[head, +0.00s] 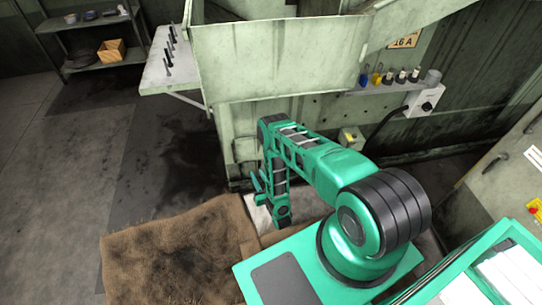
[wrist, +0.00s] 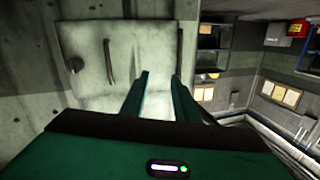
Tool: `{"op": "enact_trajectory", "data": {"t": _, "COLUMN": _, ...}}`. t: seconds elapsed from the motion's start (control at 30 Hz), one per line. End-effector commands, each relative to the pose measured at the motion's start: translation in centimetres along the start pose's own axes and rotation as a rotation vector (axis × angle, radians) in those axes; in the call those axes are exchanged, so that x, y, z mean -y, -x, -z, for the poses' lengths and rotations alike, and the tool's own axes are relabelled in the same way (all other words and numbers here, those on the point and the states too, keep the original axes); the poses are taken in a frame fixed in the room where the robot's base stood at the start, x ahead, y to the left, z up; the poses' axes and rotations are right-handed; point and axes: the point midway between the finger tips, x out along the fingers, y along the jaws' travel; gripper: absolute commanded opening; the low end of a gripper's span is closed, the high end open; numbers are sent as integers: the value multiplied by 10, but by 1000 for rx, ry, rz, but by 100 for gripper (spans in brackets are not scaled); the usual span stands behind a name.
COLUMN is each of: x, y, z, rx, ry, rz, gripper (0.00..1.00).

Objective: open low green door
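In the wrist view, a pale grey-green door panel (wrist: 133,50) with worn, stained paint fills the upper middle. It looks closed. In the head view, my arm covers much of the low machine front, and the door is not clearly visible there.
A brown burlap mat (head: 175,255) lies on the floor in front of the machine. A side table (head: 166,62) holding several bolts juts out at the left. A small shelf (head: 385,86) with coloured items and a switch box (head: 428,101) are at the right. The left floor is open.

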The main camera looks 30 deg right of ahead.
Motion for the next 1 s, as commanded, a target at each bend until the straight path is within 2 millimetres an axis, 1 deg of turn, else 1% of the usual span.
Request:
{"op": "enact_trajectory", "data": {"t": 0.03, "x": -30, "y": 2, "z": 4, "rx": -22, "ry": 39, "rz": -13, "gripper": 28}}
{"op": "enact_trajectory", "data": {"t": 0.1, "x": -63, "y": 6, "z": 10, "rx": -41, "ry": 86, "rz": -23, "gripper": 28}}
{"op": "enact_trajectory", "data": {"t": 0.2, "x": -94, "y": 10, "z": 16, "rx": -55, "ry": 132, "rz": -32, "gripper": 28}}
{"op": "enact_trajectory", "data": {"t": 0.27, "x": -104, "y": 11, "z": 18, "rx": -59, "ry": 147, "rz": -34, "gripper": 28}}
{"op": "enact_trajectory", "data": {"t": 0.37, "x": -109, "y": 6, "z": 20, "rx": -62, "ry": 154, "rz": -34, "gripper": 28}}
{"op": "enact_trajectory", "data": {"t": 0.47, "x": -108, "y": -6, "z": 21, "rx": -63, "ry": 154, "rz": -32, "gripper": 28}}
{"op": "enact_trajectory", "data": {"t": 0.8, "x": -104, "y": -65, "z": 24, "rx": -62, "ry": 154, "rz": -26, "gripper": 28}}
{"op": "enact_trajectory", "data": {"t": 1.0, "x": -103, "y": -89, "z": 25, "rx": -61, "ry": 153, "rz": -25, "gripper": 28}}
